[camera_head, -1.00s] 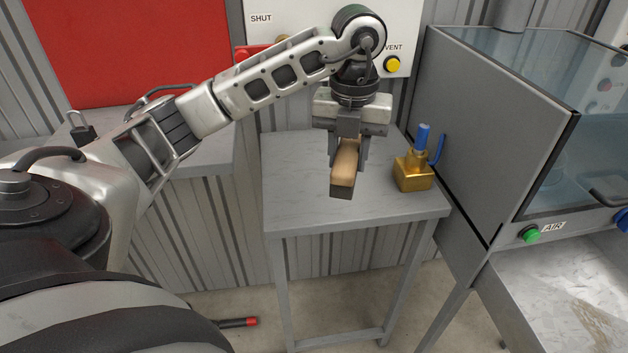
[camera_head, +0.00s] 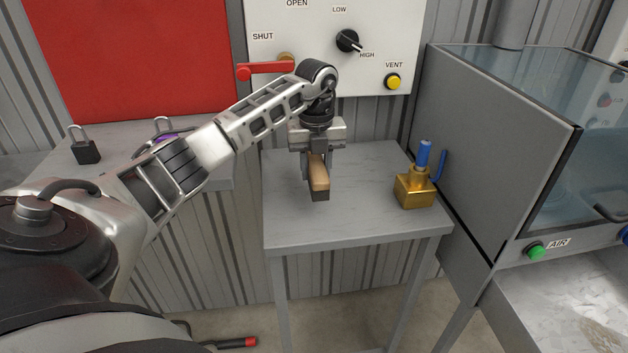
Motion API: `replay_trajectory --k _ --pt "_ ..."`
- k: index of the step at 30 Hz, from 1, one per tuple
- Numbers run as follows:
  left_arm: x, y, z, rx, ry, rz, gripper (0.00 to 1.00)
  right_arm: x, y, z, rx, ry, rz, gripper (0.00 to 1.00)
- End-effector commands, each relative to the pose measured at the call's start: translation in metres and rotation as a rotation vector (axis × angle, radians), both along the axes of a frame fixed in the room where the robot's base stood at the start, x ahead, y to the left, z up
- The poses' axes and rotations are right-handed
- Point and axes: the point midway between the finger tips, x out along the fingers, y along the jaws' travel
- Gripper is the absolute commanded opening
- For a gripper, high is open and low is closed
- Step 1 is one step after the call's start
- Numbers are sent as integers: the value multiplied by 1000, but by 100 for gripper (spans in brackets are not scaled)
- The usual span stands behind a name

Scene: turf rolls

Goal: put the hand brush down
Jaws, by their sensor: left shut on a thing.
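The hand brush (camera_head: 319,178) has a tan wooden back with dark bristles below. My left gripper (camera_head: 317,170) points down and is shut on it. The brush is over the left-middle part of the small grey table (camera_head: 350,226), at or just above its top; I cannot tell whether the bristles touch. The jaws hide part of the brush. My right gripper is not in view.
A brass block valve with a blue handle (camera_head: 415,188) stands on the table's right side. A grey cabinet with a glass top (camera_head: 500,140) is close on the right. A red lever (camera_head: 265,70) juts from the wall panel behind. A padlock (camera_head: 85,147) stands on the left bench. The table's front is clear.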

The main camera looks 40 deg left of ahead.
Motion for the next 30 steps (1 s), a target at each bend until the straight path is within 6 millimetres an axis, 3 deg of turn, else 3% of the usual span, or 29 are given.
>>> replay_trajectory --k 7,14,25,26,27,30 --pt "6 10 -15 -1 0 0 14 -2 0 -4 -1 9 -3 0" --pt "5 10 -44 -2 0 -1 14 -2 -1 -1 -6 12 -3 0" --pt "6 11 -49 0 -1 -1 14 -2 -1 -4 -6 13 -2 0" --pt "6 11 -49 0 -1 -1 41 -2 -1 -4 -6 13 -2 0" --pt "6 11 -49 -1 -1 -1 52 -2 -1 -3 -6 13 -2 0" --pt "5 10 -49 -1 -1 -1 54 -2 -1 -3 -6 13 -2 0"
